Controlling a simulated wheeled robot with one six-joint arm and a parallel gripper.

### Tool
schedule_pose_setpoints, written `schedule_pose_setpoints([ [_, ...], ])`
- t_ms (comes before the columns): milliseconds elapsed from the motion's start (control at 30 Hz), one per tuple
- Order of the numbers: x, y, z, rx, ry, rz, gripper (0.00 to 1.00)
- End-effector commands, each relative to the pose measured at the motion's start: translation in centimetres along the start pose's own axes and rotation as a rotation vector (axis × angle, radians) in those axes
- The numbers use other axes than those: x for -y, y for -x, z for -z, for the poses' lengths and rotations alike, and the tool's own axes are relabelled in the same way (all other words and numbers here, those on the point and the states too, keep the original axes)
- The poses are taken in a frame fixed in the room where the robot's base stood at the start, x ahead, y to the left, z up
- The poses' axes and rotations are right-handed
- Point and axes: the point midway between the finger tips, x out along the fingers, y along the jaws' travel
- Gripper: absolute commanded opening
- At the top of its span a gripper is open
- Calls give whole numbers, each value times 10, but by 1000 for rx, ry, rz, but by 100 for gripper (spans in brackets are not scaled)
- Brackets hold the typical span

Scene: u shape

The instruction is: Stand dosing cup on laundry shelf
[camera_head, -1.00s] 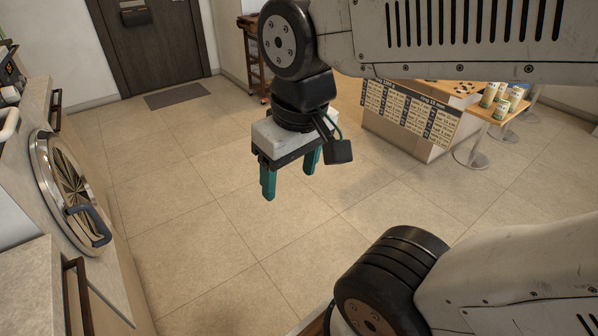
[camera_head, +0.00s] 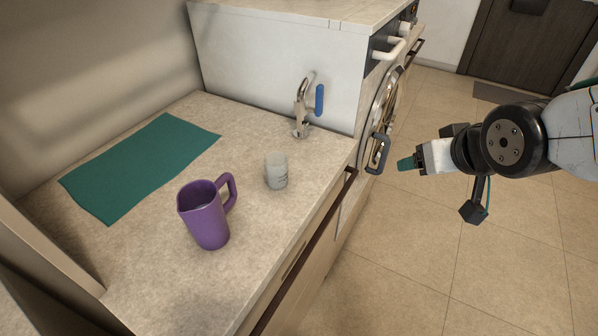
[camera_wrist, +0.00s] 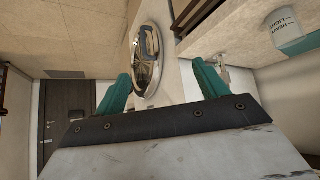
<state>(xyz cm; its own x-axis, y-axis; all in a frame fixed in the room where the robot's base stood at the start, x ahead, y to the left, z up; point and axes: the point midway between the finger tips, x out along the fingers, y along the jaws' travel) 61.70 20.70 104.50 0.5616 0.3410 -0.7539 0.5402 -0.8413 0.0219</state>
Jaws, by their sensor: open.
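A small translucent whitish dosing cup (camera_head: 276,170) stands upright on a beige speckled counter (camera_head: 150,290), near its front edge. It also shows at the upper right of the wrist view (camera_wrist: 284,27), with printed marks and lettering. My gripper (camera_head: 404,164) is to the right of the counter, over the floor and apart from the cup. In the wrist view my gripper (camera_wrist: 163,80) has its teal fingers spread with nothing between them. I cannot tell which surface is the laundry shelf.
A purple mug (camera_head: 205,218) stands left of the cup. A teal cloth (camera_head: 140,165) lies further back. A metal tap-like fixture with a blue handle (camera_head: 319,100) stands behind the cup. A white appliance (camera_head: 275,65) with a round door (camera_head: 382,115) adjoins the counter. Floor (camera_head: 400,260) is open.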

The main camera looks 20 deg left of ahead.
Motion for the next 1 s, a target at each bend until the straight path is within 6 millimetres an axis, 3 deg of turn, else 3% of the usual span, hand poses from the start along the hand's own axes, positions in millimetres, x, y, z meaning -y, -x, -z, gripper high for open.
schedule_pose_setpoints([
  [33, 33, -23, 8, -48, 52, 51, 73],
  [100, 77, -47, 20, -138, 111, 115, 73],
  [200, 139, -70, 28, -257, 178, 211, 73],
  [300, 191, -83, 28, -351, 221, 297, 73],
  [400, 225, -88, 25, -414, 245, 356, 73],
  [533, 245, -90, 23, -453, 257, 392, 73],
  [867, 259, -120, 36, -458, 256, 394, 73],
  [1000, 265, -140, 44, -457, 256, 393, 73],
])
